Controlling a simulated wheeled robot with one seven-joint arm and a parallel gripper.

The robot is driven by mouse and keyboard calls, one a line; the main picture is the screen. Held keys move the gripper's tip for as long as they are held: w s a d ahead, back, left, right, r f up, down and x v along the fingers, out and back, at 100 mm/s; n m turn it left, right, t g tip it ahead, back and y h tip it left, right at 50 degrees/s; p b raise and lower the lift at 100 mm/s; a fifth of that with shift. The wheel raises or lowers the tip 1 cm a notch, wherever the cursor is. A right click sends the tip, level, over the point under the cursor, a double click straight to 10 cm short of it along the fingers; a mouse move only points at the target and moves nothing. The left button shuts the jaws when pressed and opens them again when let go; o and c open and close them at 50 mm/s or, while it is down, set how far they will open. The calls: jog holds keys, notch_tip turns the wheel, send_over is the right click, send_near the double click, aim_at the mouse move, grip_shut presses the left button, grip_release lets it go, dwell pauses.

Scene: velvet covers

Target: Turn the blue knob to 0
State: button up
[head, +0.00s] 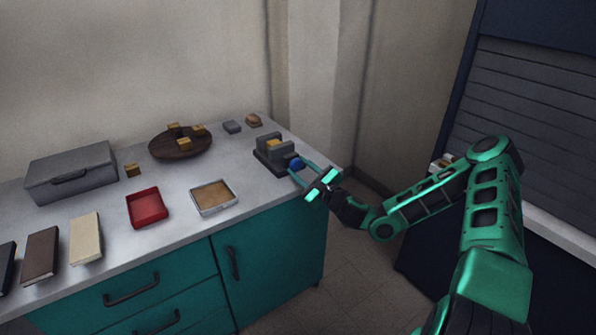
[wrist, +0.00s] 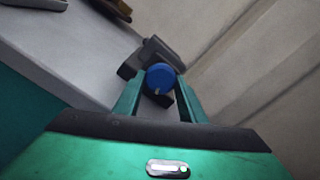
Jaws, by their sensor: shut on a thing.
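The blue knob (head: 296,163) sits on the front of a dark grey device (head: 276,155) near the right end of the counter. It also shows in the wrist view (wrist: 160,76) as a round blue face with a small pale mark at its lower edge. My gripper (head: 302,170) reaches in from the right, with its two green fingers on either side of the knob and shut on it. In the wrist view the fingers (wrist: 159,90) flank the knob. The scale and any 0 mark cannot be made out.
The white counter (head: 180,205) holds a grey case (head: 72,172), a round brown tray (head: 165,149) with yellow blocks, a red tray (head: 147,221), a cork-bottomed tray (head: 213,212), several books and small blocks. A wall corner stands close behind the device.

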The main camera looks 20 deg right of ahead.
jog(key=n, duration=0.6)
jog(key=shift+d, duration=0.15)
jog(key=n, duration=0.6)
jog(key=shift+n, duration=0.3)
jog(key=o, duration=1.1)
jog(key=shift+c, duration=0.2)
jog(key=v, duration=1)
jog(key=shift+s+d, duration=0.2)
jog(key=shift+s, duration=0.1)
jog(key=shift+r, duration=0.15)
